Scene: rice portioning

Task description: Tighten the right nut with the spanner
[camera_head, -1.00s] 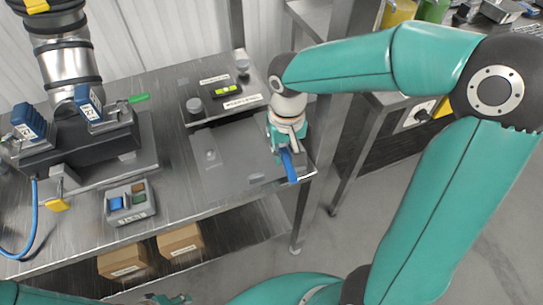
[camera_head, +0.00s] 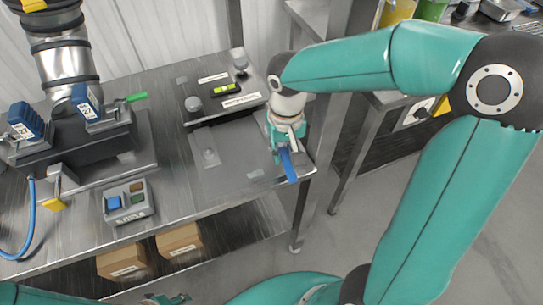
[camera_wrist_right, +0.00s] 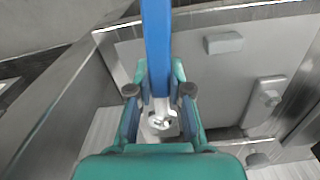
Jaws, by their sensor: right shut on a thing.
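The spanner with a blue handle (camera_head: 288,165) is in my right gripper (camera_head: 281,143), at the right end of the metal bench. In the right wrist view my right gripper (camera_wrist_right: 159,92) is shut on the blue handle (camera_wrist_right: 157,45); a pale metal head (camera_wrist_right: 161,121) shows between the fingers. Two grey round fittings, left (camera_head: 194,104) and right (camera_head: 242,74), stand on the dark fixture behind the gripper; I cannot tell whether they are the nuts. A small teal part at the bottom edge may be my left gripper (camera_head: 166,299); its jaws cannot be made out.
The metal bench (camera_head: 185,190) has a flat grey plate (camera_head: 228,165) left of the gripper. A pipe assembly with blue-handled valves (camera_head: 85,103) stands at left, beside a small button box (camera_head: 144,205). Cardboard boxes (camera_head: 180,242) sit below. A bench post (camera_head: 301,215) is close by.

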